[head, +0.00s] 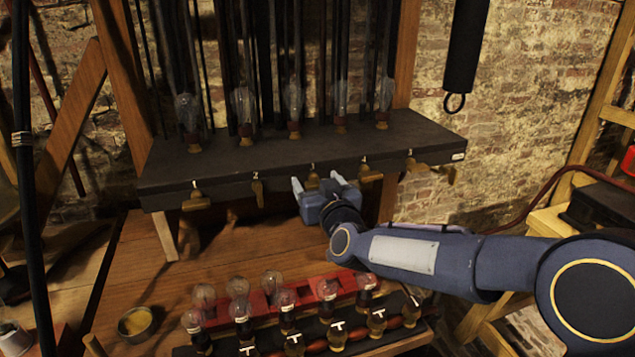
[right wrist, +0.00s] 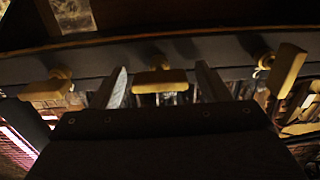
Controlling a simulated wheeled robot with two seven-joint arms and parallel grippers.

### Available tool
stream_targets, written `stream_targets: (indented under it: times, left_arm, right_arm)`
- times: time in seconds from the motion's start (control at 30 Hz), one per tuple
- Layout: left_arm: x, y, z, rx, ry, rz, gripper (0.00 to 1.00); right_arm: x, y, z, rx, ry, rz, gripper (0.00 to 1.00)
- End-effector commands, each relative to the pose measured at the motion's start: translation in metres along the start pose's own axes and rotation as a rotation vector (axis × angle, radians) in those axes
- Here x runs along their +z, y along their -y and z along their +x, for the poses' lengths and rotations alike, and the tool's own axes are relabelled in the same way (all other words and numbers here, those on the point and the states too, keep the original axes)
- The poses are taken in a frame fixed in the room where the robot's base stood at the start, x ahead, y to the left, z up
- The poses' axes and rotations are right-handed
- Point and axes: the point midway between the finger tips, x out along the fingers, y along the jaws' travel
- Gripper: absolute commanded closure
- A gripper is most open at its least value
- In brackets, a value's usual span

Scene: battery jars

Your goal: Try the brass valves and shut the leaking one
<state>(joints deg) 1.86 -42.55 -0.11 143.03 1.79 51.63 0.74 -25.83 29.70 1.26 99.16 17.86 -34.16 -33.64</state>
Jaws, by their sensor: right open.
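Several brass valves line the front edge of a dark shelf (head: 300,150). The leftmost valve (head: 196,202) has its handle crosswise. The second valve (head: 258,191) has its handle hanging down. The middle valve (head: 313,181) is partly hidden by my right gripper (head: 318,182). The fourth valve (head: 371,176) and the rightmost valve (head: 412,164) are to its right. My right gripper is open, its fingers on either side of the middle valve. In the right wrist view the middle valve's crosswise handle (right wrist: 160,81) shows between the fingertips, apart from both. No leak is discernible. My left gripper is out of view.
Glass bulbs (head: 244,105) stand on the shelf. Below, a wooden bench (head: 215,245) carries a red rack (head: 255,307) with several bulbs and a small round tin (head: 136,322). A black cylinder (head: 467,45) hangs at the upper right.

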Motion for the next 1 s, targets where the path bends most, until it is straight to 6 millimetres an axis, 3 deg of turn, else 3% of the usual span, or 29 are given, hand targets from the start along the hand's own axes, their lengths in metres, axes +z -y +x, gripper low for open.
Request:
stream_targets:
  times: [0.2,0.53,1.0]
  left_arm:
    - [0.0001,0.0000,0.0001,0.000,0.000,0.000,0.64]
    - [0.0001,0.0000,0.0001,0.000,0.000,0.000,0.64]
    - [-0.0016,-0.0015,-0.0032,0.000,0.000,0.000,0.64]
  right_arm:
    - [0.0005,-0.0001,0.0003,0.000,0.001,0.000,0.31]
    - [0.0006,-0.0002,0.0001,0.000,0.001,0.000,0.74]
    - [0.0001,0.0006,0.0001,0.000,0.002,-0.113,0.76]
